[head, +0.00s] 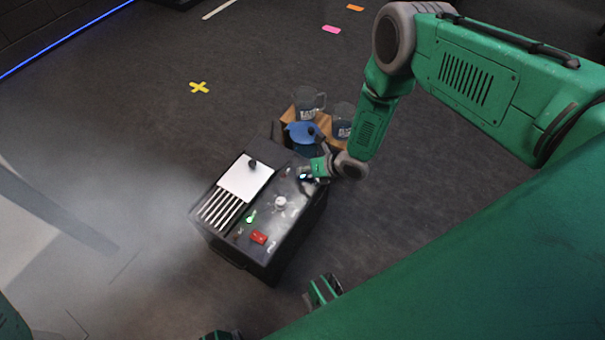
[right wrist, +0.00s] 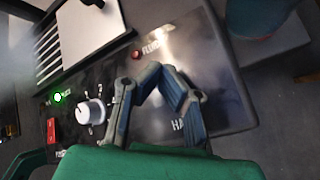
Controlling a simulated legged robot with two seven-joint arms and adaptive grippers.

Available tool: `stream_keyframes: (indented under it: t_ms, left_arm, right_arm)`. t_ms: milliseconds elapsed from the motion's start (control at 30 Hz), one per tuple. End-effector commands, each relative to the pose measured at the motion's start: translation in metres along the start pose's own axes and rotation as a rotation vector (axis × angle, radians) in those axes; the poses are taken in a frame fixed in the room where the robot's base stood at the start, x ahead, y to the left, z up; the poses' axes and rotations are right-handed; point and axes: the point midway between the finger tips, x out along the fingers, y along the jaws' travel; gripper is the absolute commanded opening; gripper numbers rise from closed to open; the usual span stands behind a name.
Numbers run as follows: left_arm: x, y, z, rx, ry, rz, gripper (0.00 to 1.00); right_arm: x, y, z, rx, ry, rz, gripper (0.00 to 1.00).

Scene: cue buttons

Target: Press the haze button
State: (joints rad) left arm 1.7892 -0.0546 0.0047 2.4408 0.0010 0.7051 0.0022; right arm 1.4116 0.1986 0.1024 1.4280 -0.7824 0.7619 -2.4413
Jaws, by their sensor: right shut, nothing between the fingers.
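The black machine (head: 282,222) stands on the floor with a control panel on top; the panel also shows in the right wrist view (right wrist: 222,60). My right gripper (head: 307,174) is at the panel's far right end. In the right wrist view my right gripper (right wrist: 155,70) is shut and empty, over the dark end of the panel. Beside its fingers a partly covered label (right wrist: 179,125) begins with "HA". The haze button itself is not visible there; the fingers hide part of this area. I cannot tell whether the fingertips touch the panel.
The panel has a white knob (right wrist: 90,113), a red switch (right wrist: 52,130), a lit green light (right wrist: 57,97) and a small red light (right wrist: 136,54) labelled fluid. Pale haze spreads at left.

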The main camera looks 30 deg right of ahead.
Motion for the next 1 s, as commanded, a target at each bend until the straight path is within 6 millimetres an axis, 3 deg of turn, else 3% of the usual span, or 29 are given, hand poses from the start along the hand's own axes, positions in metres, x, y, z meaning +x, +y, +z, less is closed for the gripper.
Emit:
stream_keyframes:
  t_ms: [1000]
  left_arm:
    - [-0.023, 0.0, -0.001, 0.0, 0.0, 0.0, 0.45]
  right_arm:
    - [-0.018, 0.012, 0.012, 0.0, 0.001, 0.0, 0.0]
